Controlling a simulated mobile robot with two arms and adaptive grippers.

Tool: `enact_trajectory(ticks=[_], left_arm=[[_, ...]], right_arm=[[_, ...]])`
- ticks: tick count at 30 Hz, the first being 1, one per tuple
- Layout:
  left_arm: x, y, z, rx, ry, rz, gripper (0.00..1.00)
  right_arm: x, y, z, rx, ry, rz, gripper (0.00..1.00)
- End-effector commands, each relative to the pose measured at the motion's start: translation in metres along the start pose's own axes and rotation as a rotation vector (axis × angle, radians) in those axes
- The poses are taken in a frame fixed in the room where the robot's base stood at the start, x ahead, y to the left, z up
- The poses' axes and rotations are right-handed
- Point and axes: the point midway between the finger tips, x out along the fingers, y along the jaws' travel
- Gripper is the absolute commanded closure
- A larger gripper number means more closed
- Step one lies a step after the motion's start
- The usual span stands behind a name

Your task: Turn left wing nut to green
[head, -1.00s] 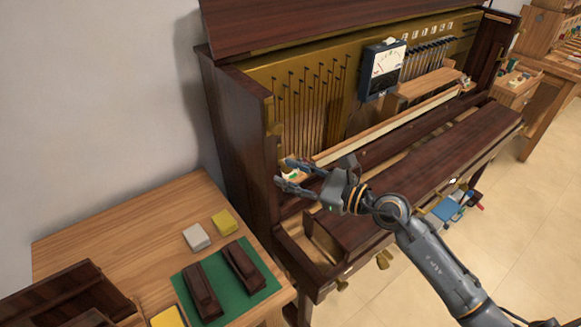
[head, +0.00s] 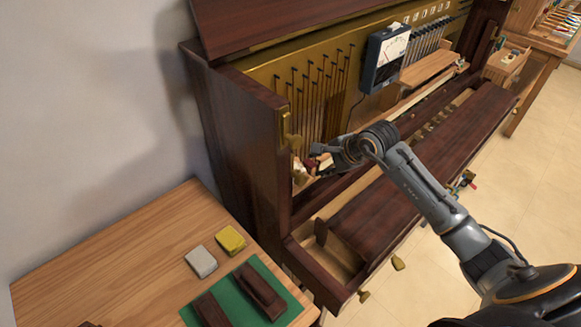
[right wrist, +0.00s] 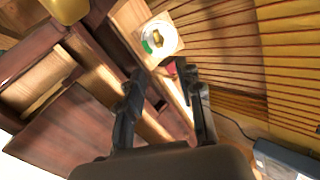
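The left wing nut (right wrist: 157,40) is a small brass piece at the middle of a round white dial (right wrist: 149,31) with a green patch on its left edge. The dial sits on a pale wooden block inside the left end of the piano. In the head view the dial is small and mostly hidden behind my right gripper (head: 318,158). In the right wrist view my right gripper (right wrist: 158,72) is open, with its two fingers apart and nothing held. The wing nut lies just beyond the fingertips, apart from them. My left gripper is not in view.
The open piano has a brass bracket (head: 290,130) on its left side wall, close to my right gripper. A dark meter (head: 386,58) hangs on the brass back plate. A wooden table (head: 110,260) stands front left with a grey block (head: 201,261) and a yellow block (head: 230,239).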

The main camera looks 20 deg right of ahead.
Motion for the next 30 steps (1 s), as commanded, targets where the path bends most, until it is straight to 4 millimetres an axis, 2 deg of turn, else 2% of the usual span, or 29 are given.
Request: enact_trajectory(ticks=[6,9,14,21,30], left_arm=[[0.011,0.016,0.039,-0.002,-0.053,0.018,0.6],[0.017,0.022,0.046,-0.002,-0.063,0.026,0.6],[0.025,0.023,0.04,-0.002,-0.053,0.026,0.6],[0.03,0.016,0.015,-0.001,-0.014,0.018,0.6],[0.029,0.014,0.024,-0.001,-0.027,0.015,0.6]], right_arm=[[0.024,0.002,0.001,0.003,-0.003,0.0,0.64],[0.035,0.002,0.001,0.003,-0.004,-0.001,0.64],[0.048,0.001,0.001,0.003,-0.003,-0.002,0.64],[0.056,0.0,0.001,0.002,-0.003,-0.001,0.64],[0.057,0.0,0.001,0.002,-0.002,-0.001,0.64]])
